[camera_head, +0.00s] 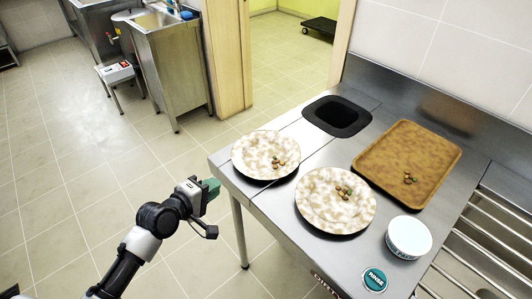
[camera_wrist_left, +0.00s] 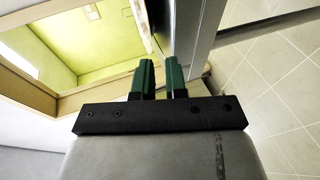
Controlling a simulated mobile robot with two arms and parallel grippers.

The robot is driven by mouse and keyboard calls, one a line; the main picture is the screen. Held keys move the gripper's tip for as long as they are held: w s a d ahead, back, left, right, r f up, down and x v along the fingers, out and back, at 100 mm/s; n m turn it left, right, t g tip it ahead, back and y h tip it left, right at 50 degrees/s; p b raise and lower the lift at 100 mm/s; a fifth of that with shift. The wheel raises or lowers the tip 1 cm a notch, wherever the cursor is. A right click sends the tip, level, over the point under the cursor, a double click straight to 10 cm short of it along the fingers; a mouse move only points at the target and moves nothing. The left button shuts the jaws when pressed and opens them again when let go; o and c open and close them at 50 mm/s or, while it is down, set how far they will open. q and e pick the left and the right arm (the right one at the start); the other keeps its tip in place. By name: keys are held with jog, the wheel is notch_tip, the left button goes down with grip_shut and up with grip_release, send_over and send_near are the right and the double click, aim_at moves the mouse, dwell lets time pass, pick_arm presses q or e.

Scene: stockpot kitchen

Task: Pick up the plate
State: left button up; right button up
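Two round, speckled cream-and-brown plates lie on the steel counter, each with a few small food scraps on it. The left plate (camera_head: 252,150) is near the counter's left corner, and the right plate (camera_head: 326,208) lies to its right and nearer. My left gripper (camera_head: 213,187), with green fingers, is left of the counter edge, beside and below the left plate and apart from it. In the left wrist view the fingers (camera_wrist_left: 160,64) stand a small gap apart with nothing held between them. My right gripper is not in view.
A brown tray (camera_head: 400,150) with scraps is at the back right. A black-rimmed square opening (camera_head: 337,115) is behind the plates. A white tub (camera_head: 408,237) and a teal "RINSE" disc (camera_head: 374,279) are at the front.

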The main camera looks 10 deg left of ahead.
aim_at(238, 169)
pick_arm(q)
jog(key=w+d, duration=0.2)
jog(key=w, duration=0.2)
jog(key=shift+w+d, duration=0.1)
jog(key=shift+d, duration=0.3)
jog(key=shift+x, duration=2.75)
jog(key=shift+a, duration=0.15)
grip_shut()
jog(key=shift+r, duration=0.1)
